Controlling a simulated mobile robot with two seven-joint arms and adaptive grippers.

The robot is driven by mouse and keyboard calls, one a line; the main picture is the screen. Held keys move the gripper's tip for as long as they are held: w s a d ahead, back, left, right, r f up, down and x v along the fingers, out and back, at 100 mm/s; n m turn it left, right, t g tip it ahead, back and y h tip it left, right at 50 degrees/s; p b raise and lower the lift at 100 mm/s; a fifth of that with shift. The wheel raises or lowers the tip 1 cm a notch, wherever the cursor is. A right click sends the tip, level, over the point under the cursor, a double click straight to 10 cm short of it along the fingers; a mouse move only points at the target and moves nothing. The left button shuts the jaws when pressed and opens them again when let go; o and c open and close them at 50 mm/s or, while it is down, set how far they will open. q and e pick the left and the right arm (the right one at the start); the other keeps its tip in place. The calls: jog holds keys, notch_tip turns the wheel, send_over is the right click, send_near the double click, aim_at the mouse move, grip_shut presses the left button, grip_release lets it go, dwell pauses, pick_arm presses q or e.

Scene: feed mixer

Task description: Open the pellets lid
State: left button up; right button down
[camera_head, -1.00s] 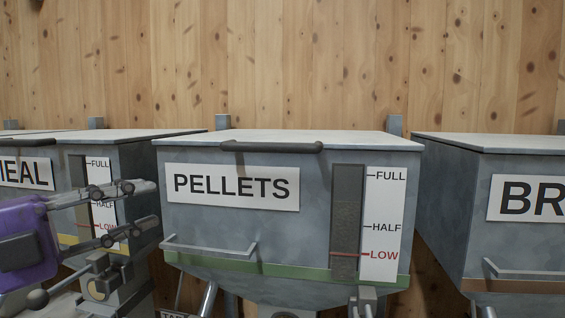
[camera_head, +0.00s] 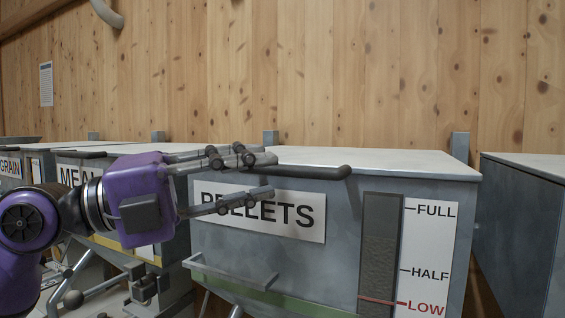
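The pellets bin has a grey flat lid (camera_head: 400,163), which lies shut on top. A dark bar handle (camera_head: 315,172) runs along the lid's front edge, its left part partly behind my fingers. The white PELLETS label (camera_head: 300,228) is on the bin's front below. My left gripper (camera_head: 273,175) comes in from the left with its fingers apart. In the picture its upper finger is at the lid edge above the handle, and its lower finger crosses the label below it. I cannot tell whether they touch the handle. My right gripper is out of view.
The meal bin (camera_head: 75,173) and grain bin (camera_head: 10,167) stand to the left, behind my arm. Another grey bin (camera_head: 525,220) stands to the right across a narrow gap. A lower rail (camera_head: 235,280) sticks out from the pellets bin. A wooden wall rises behind.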

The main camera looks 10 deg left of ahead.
aim_at(274, 169)
pick_arm(q)
jog(key=p+x, duration=0.1)
jog(key=x, duration=0.2)
jog(key=shift+w+d+r, duration=0.1)
jog(key=shift+d+r, duration=0.1)
jog(key=shift+w+d+f, duration=0.1)
jog(key=shift+w+d, duration=0.1)
jog(key=shift+d, duration=0.2)
grip_shut()
